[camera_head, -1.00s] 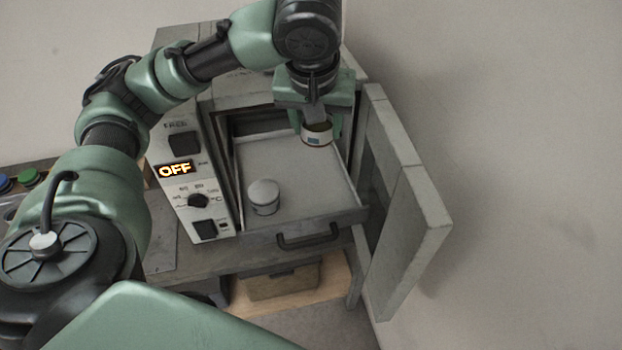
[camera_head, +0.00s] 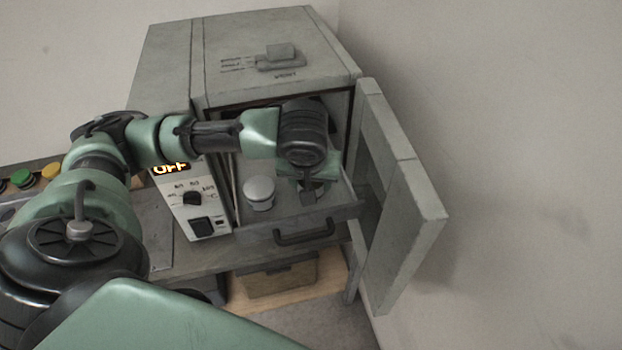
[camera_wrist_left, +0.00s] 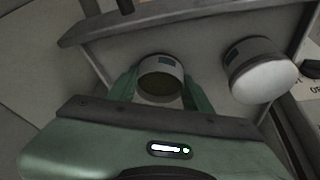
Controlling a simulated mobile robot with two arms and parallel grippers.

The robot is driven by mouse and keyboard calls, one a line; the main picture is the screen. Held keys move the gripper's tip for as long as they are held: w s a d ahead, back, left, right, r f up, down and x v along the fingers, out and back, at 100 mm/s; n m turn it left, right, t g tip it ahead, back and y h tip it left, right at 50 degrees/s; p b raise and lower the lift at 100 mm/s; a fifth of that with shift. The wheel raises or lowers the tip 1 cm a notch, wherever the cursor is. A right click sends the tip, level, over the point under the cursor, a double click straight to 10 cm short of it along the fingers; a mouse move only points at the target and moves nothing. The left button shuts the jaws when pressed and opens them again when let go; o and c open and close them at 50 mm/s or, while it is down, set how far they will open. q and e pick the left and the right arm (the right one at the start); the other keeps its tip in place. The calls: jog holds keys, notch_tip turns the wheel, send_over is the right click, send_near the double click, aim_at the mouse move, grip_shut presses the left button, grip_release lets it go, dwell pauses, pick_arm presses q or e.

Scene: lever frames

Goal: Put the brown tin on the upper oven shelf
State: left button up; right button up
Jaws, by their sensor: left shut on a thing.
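The tin with the brown top (camera_wrist_left: 160,82) sits between the fingers of my left gripper (camera_wrist_left: 160,92) in the left wrist view. It has a pale side with a dark label. In the head view, my left gripper (camera_head: 311,188) is shut on it, low over the right part of the pulled-out oven shelf (camera_head: 262,234); the wrist mostly hides the tin. I cannot tell whether the tin touches the shelf. A second tin with a white lid (camera_head: 259,192) stands on the shelf to the left; it also shows in the left wrist view (camera_wrist_left: 260,80). My right gripper is not in view.
The oven door (camera_head: 400,210) stands open on the right, close to the shelf. The control panel (camera_head: 200,205) is left of the opening. The shelf's front handle (camera_head: 305,232) sticks out. A box (camera_head: 278,278) lies below. Coloured buttons (camera_head: 35,176) are at far left.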

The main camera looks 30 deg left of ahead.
pick_arm(q)
jog(key=shift+d, duration=0.1)
jog(key=shift+f, duration=0.15)
jog(key=o, duration=1.4)
jog(key=v, duration=1.2)
jog(key=shift+r, duration=0.2)
